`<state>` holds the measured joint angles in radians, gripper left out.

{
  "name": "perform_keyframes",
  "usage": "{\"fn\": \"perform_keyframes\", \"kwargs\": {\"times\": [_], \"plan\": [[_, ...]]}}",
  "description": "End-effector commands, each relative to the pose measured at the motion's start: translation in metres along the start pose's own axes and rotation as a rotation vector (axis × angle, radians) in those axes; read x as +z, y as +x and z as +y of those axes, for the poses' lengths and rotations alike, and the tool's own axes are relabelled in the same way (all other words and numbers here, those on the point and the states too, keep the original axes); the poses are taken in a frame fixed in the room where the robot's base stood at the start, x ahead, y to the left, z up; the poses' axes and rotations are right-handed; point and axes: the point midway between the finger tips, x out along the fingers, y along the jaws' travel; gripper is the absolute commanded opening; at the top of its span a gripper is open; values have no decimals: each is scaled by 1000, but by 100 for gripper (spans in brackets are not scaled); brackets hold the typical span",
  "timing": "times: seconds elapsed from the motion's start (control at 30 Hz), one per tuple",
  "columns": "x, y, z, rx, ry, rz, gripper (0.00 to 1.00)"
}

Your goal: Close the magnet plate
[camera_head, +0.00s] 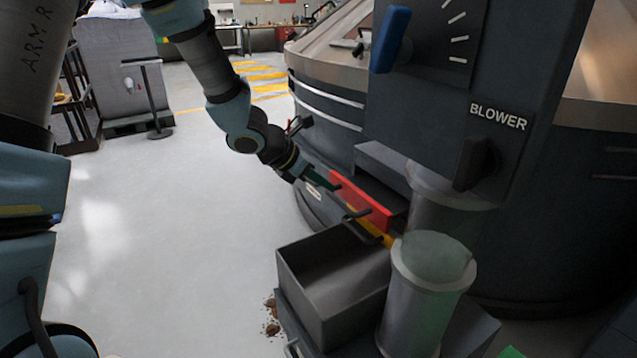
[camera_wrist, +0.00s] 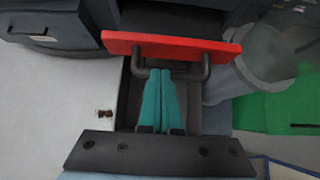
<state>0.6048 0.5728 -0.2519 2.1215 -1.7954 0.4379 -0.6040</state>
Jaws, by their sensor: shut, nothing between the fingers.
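The magnet plate is a red plate (camera_head: 366,203) on the front of the dark machine, low down, with a dark bar handle. In the wrist view the red plate (camera_wrist: 170,47) lies across the top, and its dark U-shaped handle (camera_wrist: 204,67) points toward my gripper. My gripper (camera_head: 334,187) is at the plate in the head view. Its two green fingers (camera_wrist: 160,72) are together and empty, with their tips between the handle's two legs, close to the plate. Whether the tips touch the plate or the handle I cannot tell.
An open grey bin (camera_head: 333,283) stands below and in front of the plate. A translucent cylinder (camera_head: 428,290) stands right of the bin. A panel with a blue lever and a BLOWER knob (camera_head: 476,162) overhangs from above. The floor (camera_head: 190,220) to the left is clear.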

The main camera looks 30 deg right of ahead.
Motion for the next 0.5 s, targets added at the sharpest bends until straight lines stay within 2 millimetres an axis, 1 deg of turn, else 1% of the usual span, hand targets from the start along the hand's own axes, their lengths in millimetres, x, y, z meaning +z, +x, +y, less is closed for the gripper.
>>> {"fn": "perform_keyframes", "kwargs": {"times": [0.03, 0.2, 0.33, 0.5], "plan": [[0, 11, -1, -3, 1, 2, 0], [0, 40, -2, -4, 2, 2, 0], [0, 56, 0, -2, 2, 2, 0], [0, 65, 0, 0, 3, 2, 0]]}}
